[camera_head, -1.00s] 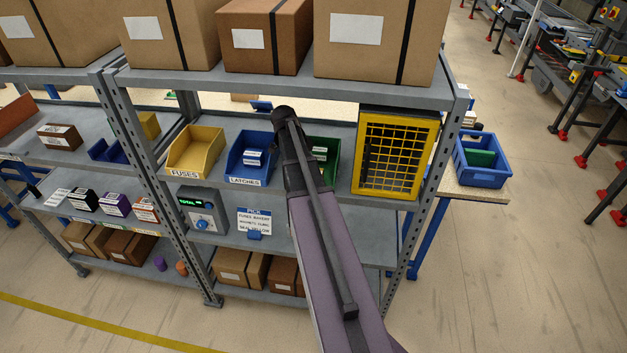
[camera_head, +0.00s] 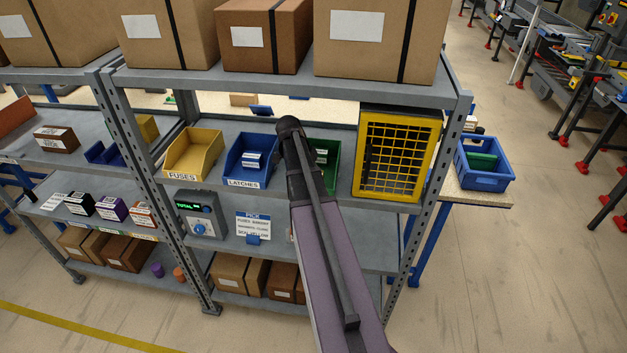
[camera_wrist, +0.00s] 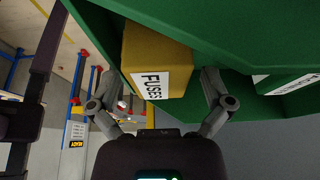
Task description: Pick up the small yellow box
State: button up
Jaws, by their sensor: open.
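A small yellow box (camera_wrist: 155,60) with a white FUSES label is in the wrist view, against the wall of a green bin (camera_wrist: 235,30). My gripper (camera_wrist: 160,88) is open, with one finger on each side of the box's near end. I cannot tell whether the fingers touch it. In the head view, my arm covers much of the green bin (camera_head: 333,167), and the yellow box and my fingers are hidden.
A second labelled item (camera_wrist: 290,83) lies right of the box. In the head view, a blue LATCHES bin (camera_head: 249,160) and yellow FUSES bin (camera_head: 193,155) stand left of my arm. A yellow mesh cage (camera_head: 398,155) stands to the right, with a shelf (camera_head: 280,93) above.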

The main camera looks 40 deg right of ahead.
jog(key=c, duration=1.2)
jog(key=shift+r, duration=0.2)
notch_tip(320, 180, up, 4)
jog(key=p, duration=0.4)
jog(key=shift+f, duration=0.15)
jog(key=s+a, duration=0.1)
jog(key=s, duration=0.4)
jog(key=s+a, duration=0.2)
jog(key=s, duration=0.3)
jog(key=s+a+r+p, duration=0.1)
jog(key=s+a, duration=0.1)
jog(key=s, duration=0.3)
jog(key=shift+a, duration=0.15)
